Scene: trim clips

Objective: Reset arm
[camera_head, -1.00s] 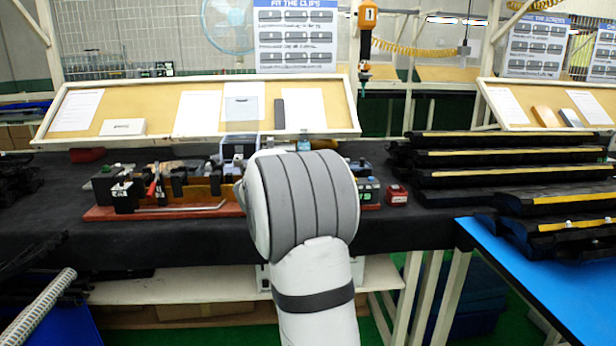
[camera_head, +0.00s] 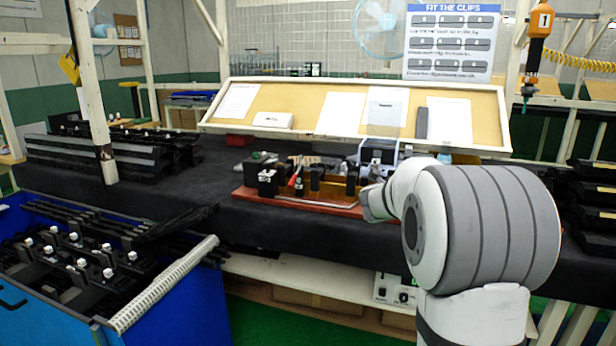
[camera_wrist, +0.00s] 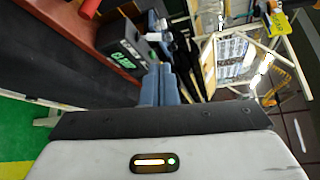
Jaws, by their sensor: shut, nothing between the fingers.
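My gripper (camera_wrist: 161,84) shows in the wrist view as two blue-grey fingers close together. It is shut and empty. In the head view my arm is folded at the right front, its big grey-banded joint hiding the right part of the bench; I cannot make out the fingers there. The red tray (camera_head: 325,206) of clip tools lies on the black bench, just left of my arm. In the wrist view a black box with green lettering (camera_wrist: 122,56) stands on a red surface beyond the fingers, apart from them.
A blue cart (camera_head: 165,318) with black trim parts (camera_head: 75,262) stands at the left front. A white post (camera_head: 92,90) rises at the left. A sloped board (camera_head: 300,105) stands behind the tray. Black trims (camera_head: 592,205) are stacked at the right.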

